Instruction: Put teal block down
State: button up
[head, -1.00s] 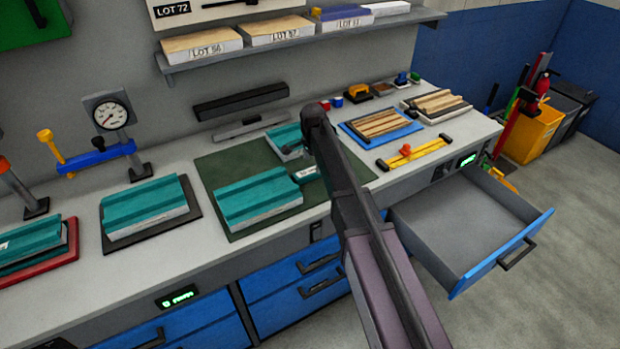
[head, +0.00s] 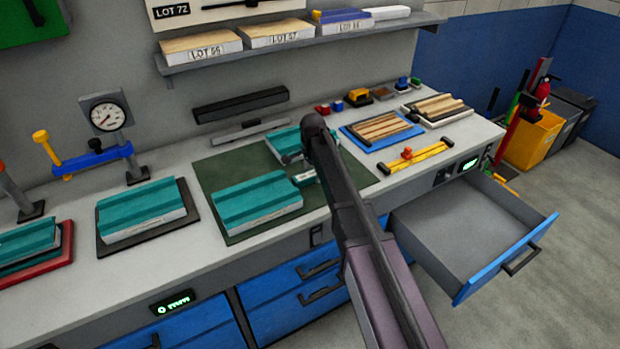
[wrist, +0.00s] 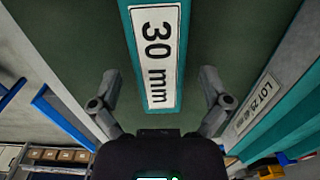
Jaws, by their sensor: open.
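The teal block (wrist: 157,50) has a white label reading "30 mm" and shows at the top centre of the wrist view, over the dark green mat (wrist: 84,22). My gripper (wrist: 158,90) is open, one finger on each side of the block, with a clear gap on both sides. In the head view the small block (head: 304,180) is at the mat between two teal-topped panels, partly hidden by my arm. My gripper (head: 292,158) is mostly hidden there too. It appears to rest on the mat, but its underside is not visible.
A larger teal-topped panel (head: 257,202) lies close left of the block, and another (head: 284,142) behind it. A blue tray (head: 384,146) with wooden strips and a yellow tool (head: 420,155) lie right. An open drawer (head: 470,235) juts out at the bench front.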

aim_at(312, 173)
grip_shut()
jog(key=shift+r, duration=0.15)
notch_tip(312, 173, up, 10)
jog(key=p, duration=1)
dwell(0.8)
